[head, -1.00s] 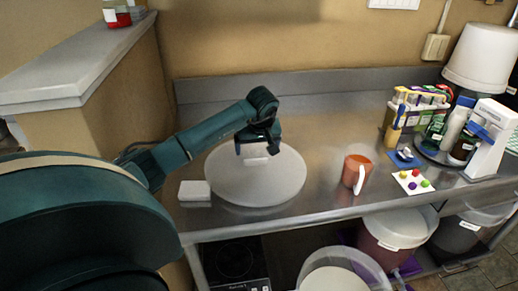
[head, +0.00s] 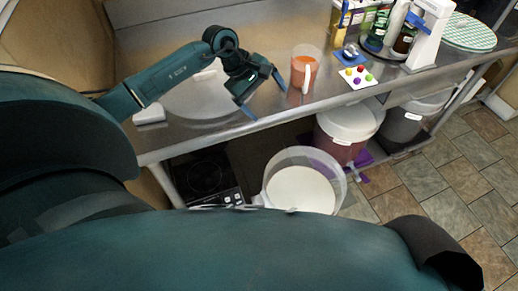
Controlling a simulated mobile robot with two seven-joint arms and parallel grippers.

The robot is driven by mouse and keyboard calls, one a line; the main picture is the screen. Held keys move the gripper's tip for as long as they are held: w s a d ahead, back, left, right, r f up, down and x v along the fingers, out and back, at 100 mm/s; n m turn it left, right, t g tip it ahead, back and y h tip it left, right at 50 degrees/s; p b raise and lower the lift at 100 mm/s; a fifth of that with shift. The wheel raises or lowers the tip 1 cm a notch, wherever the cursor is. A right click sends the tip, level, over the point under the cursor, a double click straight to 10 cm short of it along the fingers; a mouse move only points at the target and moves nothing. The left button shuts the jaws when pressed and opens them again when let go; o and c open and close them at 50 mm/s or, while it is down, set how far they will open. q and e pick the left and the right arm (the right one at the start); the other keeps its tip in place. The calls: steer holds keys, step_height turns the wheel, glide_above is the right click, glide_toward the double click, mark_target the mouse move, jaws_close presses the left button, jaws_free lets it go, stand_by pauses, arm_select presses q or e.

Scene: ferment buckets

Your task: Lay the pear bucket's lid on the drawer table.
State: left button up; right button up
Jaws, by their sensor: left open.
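A pale round lid (head: 195,100) lies flat on the steel table (head: 262,33), near its front edge. A small white handle (head: 204,75) stands on the lid, partly hidden by my left arm. My left gripper (head: 263,96) is open and empty, with its fingers spread over the lid's right side and the table edge, apart from the handle. An open clear bucket (head: 333,160) with pale contents stands below the table front. I cannot read which bucket is the pear one. My right gripper does not show.
An orange-filled pitcher (head: 303,72) stands right of my left gripper. A card with coloured dots (head: 357,77) lies beyond it. A white block (head: 150,113) sits left of the lid. Lidded buckets (head: 350,119) stand under the table. A black hob (head: 205,175) is below.

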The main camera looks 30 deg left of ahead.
arm_select(q)
steer(key=s+d+r+n+t+h, duration=0.1)
steer(key=s+d+n+t+h, duration=0.2)
steer(key=d+n+h, duration=0.35)
steer(key=s+d+r+n+t+h, duration=0.1)
steer(key=s+d+n+t+h, duration=0.2)
steer(key=d+n, duration=0.65)
steer(key=s+a+f+m+y, duration=0.2)
steer(key=s+f+m+y, duration=0.4)
steer(key=m, duration=1)
steer(key=s+a+f+m+y, duration=0.2)
steer(key=s+f+m+y, duration=0.3)
steer(key=s+f+m, duration=0.4)
step_height(320, 180, down, 4)
steer(key=m, duration=0.7)
steer(key=shift+s+r+y, duration=0.15)
steer(key=shift+s+y, duration=0.1)
steer(key=shift+y, duration=0.1)
